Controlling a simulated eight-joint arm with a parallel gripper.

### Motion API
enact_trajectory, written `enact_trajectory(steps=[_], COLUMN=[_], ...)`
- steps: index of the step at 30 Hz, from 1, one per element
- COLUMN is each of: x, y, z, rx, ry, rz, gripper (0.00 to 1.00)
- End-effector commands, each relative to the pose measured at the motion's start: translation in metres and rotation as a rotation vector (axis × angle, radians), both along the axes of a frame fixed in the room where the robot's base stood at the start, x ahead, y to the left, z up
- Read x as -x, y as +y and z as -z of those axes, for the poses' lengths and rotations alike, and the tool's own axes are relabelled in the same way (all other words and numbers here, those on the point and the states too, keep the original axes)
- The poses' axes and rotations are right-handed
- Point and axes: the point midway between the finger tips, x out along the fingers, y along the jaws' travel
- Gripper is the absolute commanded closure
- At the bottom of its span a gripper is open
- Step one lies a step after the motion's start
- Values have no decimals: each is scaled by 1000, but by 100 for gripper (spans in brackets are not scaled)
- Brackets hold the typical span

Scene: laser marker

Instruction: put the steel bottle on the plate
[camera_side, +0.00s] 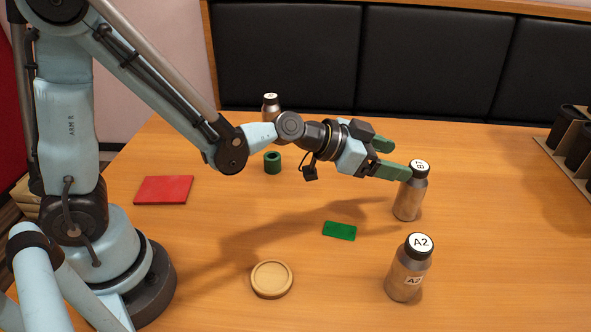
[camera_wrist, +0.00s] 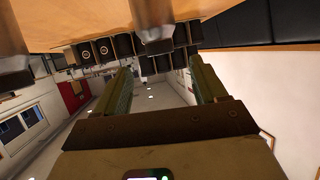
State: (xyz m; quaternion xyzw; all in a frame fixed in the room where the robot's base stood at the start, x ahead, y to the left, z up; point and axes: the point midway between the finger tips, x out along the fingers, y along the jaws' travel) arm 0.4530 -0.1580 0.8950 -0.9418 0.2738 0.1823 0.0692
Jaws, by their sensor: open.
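Three steel bottles with black caps and white lids stand upright on the table. One, marked with a B (camera_side: 411,197), is at the right, one marked A2 (camera_side: 407,275) is at the front right, and one (camera_side: 270,107) is at the back, partly hidden behind my arm. My gripper (camera_side: 398,158) is open and empty, pointing right; its nearer fingertip overlaps the B bottle's cap in the side view, and contact cannot be told. A steel bottle (camera_wrist: 156,18) shows at the wrist view's top edge. A round wooden dish (camera_side: 271,280) lies front centre, empty.
A rack with black cups (camera_side: 567,145) stands at the right edge. Dark padded panels (camera_side: 430,60) border the back.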

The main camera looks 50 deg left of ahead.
Motion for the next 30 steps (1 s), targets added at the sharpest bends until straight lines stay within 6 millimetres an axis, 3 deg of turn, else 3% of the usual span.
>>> enact_trajectory(steps=[14,20,30], x=[27,57,131], y=[21,55,128], z=[-14,-21,-18], rx=[-11,-45,-110], ry=[47,205,469], rz=[-21,-118,-412], gripper=[29,29,29])
